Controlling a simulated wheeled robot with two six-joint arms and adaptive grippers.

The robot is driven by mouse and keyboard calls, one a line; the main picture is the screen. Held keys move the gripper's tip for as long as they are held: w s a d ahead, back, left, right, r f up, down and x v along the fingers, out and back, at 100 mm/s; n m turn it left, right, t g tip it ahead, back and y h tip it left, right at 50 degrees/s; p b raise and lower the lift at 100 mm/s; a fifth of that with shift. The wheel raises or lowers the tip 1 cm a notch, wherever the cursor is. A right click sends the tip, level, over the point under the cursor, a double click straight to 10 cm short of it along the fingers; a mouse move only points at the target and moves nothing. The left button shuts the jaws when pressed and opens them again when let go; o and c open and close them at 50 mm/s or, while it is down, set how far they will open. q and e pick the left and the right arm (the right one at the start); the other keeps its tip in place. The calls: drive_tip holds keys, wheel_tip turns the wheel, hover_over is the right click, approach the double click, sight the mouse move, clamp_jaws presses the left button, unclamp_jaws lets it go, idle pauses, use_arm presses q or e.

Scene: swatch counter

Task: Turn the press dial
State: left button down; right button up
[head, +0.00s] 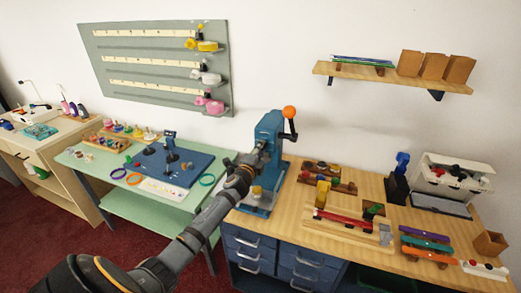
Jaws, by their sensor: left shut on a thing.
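The blue press (268,128) stands at the left end of the wooden workbench. It has a dark side lever topped by an orange ball (289,112). My left arm reaches up from the lower left. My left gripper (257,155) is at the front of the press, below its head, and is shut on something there. The dial itself is hidden behind the gripper, so its angle cannot be read. A small yellowish piece (256,191) sits low on the press, under the gripper. My right gripper is not in view.
The wooden workbench (285,205) holds racks, a red clamp-like tool (345,219) and coloured bars to the right. A green table (80,161) with a blue board (170,163) stands left. A wall shelf (390,77) hangs at upper right.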

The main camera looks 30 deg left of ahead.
use_arm(q)
drive_tip(key=shift+f, duration=0.1)
drive_tip(key=c, duration=1)
unclamp_jaws()
drive_tip(key=shift+c, duration=0.2)
drive_tip(key=v, duration=1.2)
